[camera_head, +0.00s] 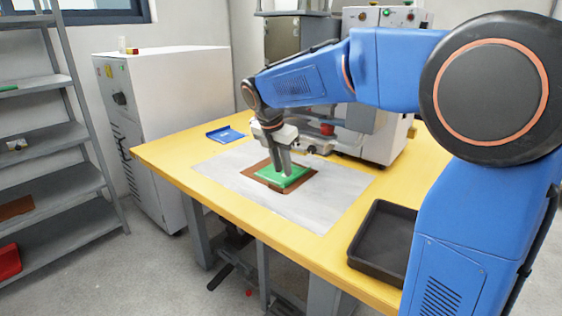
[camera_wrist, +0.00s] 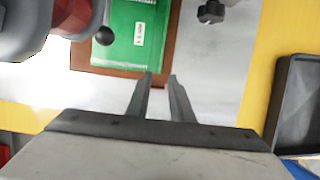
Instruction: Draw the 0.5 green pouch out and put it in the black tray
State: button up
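The green pouch (camera_head: 284,176) lies flat on a brown board in the middle of the table; it also shows in the wrist view (camera_wrist: 122,38), with a white label whose print is too small to read. The black tray (camera_head: 384,241) is empty, at the table's front right; its edge shows at the right of the wrist view (camera_wrist: 305,95). My gripper (camera_head: 280,174) points down over the pouch in the head view. In the wrist view its fingertips (camera_wrist: 160,76) are a narrow gap apart with nothing between them, near the board's edge. Contact with the pouch cannot be told.
The brown board (camera_head: 309,176) rests on a grey sheet (camera_head: 325,205) on the yellow table (camera_head: 222,194). A welding machine (camera_head: 377,125) stands close behind, and its red and black parts (camera_wrist: 75,18) crowd the wrist view's upper left. A blue folder (camera_head: 225,134) lies at the back left.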

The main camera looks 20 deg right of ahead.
aim_at(287, 183)
jog(key=shift+x, duration=2.85)
grip_shut()
jog(key=shift+r, duration=0.6)
jog(key=shift+d, duration=0.1)
